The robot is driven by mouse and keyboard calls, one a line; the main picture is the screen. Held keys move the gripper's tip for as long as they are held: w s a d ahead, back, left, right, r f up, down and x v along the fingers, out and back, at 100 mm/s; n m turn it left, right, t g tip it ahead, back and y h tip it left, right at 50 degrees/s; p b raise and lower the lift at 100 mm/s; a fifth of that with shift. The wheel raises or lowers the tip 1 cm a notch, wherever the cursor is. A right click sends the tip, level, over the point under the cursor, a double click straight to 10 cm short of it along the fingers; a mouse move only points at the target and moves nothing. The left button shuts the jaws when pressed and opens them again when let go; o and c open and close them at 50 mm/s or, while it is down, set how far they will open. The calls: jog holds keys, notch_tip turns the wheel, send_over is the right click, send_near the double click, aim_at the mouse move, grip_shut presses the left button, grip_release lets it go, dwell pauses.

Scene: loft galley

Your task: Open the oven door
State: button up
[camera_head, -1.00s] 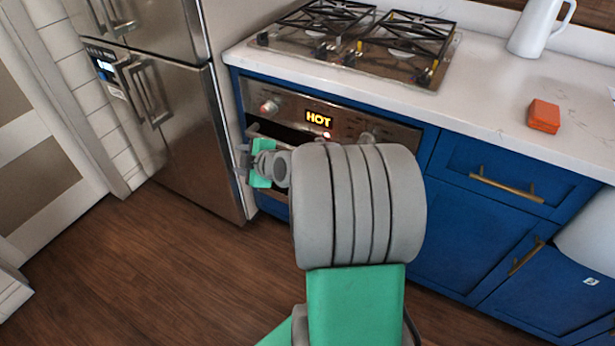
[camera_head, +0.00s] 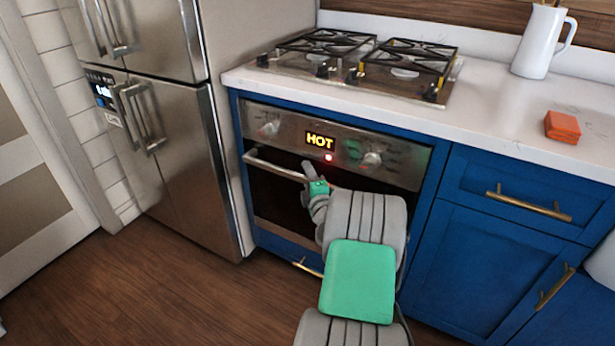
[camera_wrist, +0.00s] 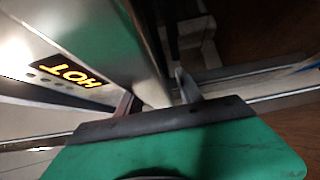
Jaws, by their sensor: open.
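The oven (camera_head: 262,190) is set in the blue cabinets under the cooktop, its dark-windowed door looking shut. Its silver bar handle (camera_head: 270,163) runs across the top of the door; its right part is hidden by my arm. My gripper (camera_head: 309,170) is at the handle's middle, in front of the door. In the wrist view my gripper's fingers (camera_wrist: 157,97) are apart, with a pale bar, seemingly the handle (camera_wrist: 143,60), running between them. Whether they touch it I cannot tell. The lit "HOT" display (camera_head: 320,141) also shows in the wrist view (camera_wrist: 70,74).
A steel fridge (camera_head: 170,130) stands close on the left. Above the oven is a gas cooktop (camera_head: 350,90). A white jug (camera_head: 537,45) and an orange block (camera_head: 562,127) sit on the counter. Blue cabinets with brass handles (camera_head: 528,205) are at right. The wooden floor (camera_head: 150,290) is clear.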

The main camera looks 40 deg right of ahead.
jog(key=shift+c, duration=0.3)
grip_shut()
dwell(1.1)
